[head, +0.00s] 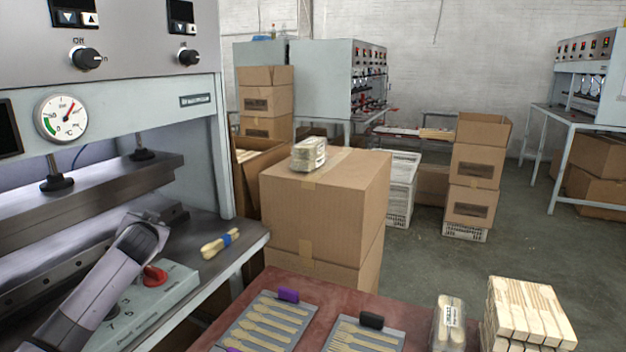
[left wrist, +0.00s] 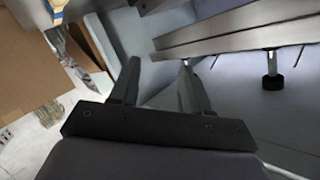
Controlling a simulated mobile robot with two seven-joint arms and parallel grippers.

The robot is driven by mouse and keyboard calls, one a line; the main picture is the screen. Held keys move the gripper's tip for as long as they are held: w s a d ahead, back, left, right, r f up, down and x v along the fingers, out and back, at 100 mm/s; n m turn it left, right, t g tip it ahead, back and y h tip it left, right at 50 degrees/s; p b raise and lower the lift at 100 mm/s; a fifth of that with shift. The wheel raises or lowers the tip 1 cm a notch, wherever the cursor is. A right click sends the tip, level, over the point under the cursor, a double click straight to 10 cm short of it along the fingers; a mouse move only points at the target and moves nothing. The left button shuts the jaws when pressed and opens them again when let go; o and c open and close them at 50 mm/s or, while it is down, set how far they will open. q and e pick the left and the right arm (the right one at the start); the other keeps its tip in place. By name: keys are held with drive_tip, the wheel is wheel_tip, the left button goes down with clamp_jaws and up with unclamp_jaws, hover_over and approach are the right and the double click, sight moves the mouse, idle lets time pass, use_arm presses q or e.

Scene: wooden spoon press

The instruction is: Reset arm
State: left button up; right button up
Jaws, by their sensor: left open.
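My left arm comes in from the lower left in the head view, and its end (head: 146,226) is in front of the press opening. In the left wrist view my left gripper (left wrist: 157,76) is open, its two dark fingers apart with nothing between them. The press (head: 120,95) stands at the left with a dial gauge and knobs. Its metal bars (left wrist: 235,32) show beyond the fingers at the upper right of the wrist view. My right gripper is in neither view.
A control box with a red knob (head: 155,275) sits beside my left arm. Cutlery trays (head: 262,325) lie on the red table. A large carton (head: 322,215) stands behind.

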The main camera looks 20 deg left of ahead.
use_arm(q)
drive_tip(key=w+d+r+m+t+h, duration=0.5)
drive_tip(key=d+m+t, duration=0.1)
drive_tip(key=d, duration=0.1)
drive_tip(key=s+d+f+m+g+h, duration=0.15)
drive_tip(key=s+d+f, duration=0.25)
drive_tip(key=d+f, duration=0.45)
drive_tip(key=s+d+f+n+h, duration=0.1)
drive_tip(key=s+d+f+h, duration=0.2)
drive_tip(key=d+f, duration=0.55)
drive_tip(key=s+d+f+g+h, duration=0.1)
drive_tip(key=s+d+f, duration=0.4)
drive_tip(key=s, duration=0.4)
drive_tip(key=s+d+f+n+g+h, duration=0.1)
drive_tip(key=s+d+f+g, duration=0.1)
drive_tip(key=s+d+f, duration=0.3)
drive_tip(key=s+d+f+n+g+h, duration=0.1)
drive_tip(key=s+d+f, duration=0.4)
drive_tip(key=s, duration=0.8)
wheel_tip(320, 180, down, 3)
drive_tip(key=shift+s+d+g, duration=0.3)
drive_tip(key=shift+g, duration=0.25)
drive_tip(key=shift+s+a, duration=0.1)
drive_tip(key=shift+a, duration=0.05)
